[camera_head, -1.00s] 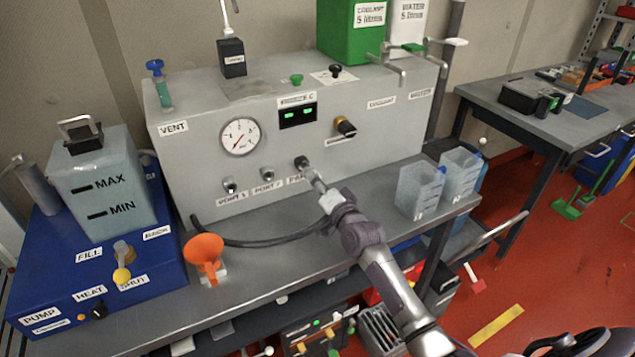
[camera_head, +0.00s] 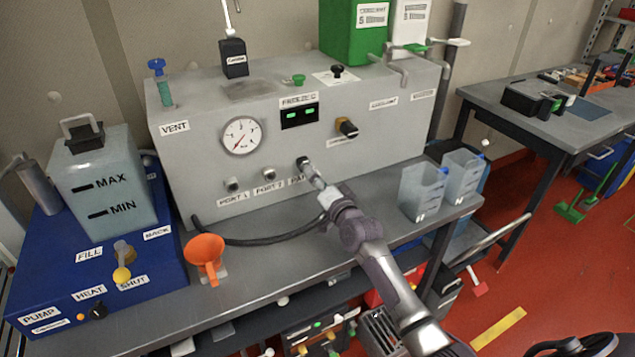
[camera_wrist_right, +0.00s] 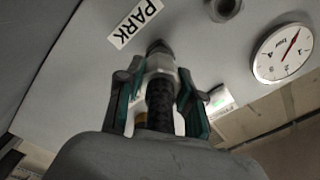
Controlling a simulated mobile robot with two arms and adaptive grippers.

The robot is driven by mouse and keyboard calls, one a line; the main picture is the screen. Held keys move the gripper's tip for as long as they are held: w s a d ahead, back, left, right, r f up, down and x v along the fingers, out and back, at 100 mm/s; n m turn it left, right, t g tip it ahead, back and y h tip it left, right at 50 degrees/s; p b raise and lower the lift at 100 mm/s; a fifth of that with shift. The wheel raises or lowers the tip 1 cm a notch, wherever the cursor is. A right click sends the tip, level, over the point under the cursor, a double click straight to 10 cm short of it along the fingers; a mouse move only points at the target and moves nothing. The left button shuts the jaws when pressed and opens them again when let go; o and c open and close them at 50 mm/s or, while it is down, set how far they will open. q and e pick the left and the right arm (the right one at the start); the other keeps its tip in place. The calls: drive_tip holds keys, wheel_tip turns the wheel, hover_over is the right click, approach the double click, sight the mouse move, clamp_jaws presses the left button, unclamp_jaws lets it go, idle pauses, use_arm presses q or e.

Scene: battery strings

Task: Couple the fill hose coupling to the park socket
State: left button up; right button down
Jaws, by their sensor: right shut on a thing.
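My right gripper (camera_head: 313,173) reaches in from the lower right to the front panel of the grey cabinet. In the right wrist view, my right gripper (camera_wrist_right: 163,95) is shut on the fill hose coupling (camera_wrist_right: 161,68), with a finger on each side. The coupling's far end points at the panel below the PARK label (camera_wrist_right: 135,22) and appears to be at the park socket. The socket itself is hidden behind the coupling, so I cannot tell whether it is fully seated. The black hose (camera_head: 260,241) curves from the cabinet's lower left to my right gripper. My left gripper is not in view.
The cabinet carries PORT 1 (camera_head: 232,184), PORT 2 (camera_head: 269,174) and a pressure gauge (camera_head: 242,136). Clear jugs (camera_head: 422,191) stand to the right. A blue unit (camera_head: 95,262) fills the left end.

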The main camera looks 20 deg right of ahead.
drive_tip(key=shift+w+b, duration=0.45)
drive_tip(key=shift+w, duration=0.45)
drive_tip(key=c, duration=0.7)
unclamp_jaws()
drive_tip(key=shift+o, duration=0.2)
drive_tip(key=shift+s, duration=0.1)
drive_tip(key=shift+s+f, duration=0.1)
drive_tip(key=shift+s, duration=0.25)
drive_tip(key=s, duration=1.1)
drive_tip(key=shift+d, duration=0.15)
drive_tip(key=shift+s, duration=0.1)
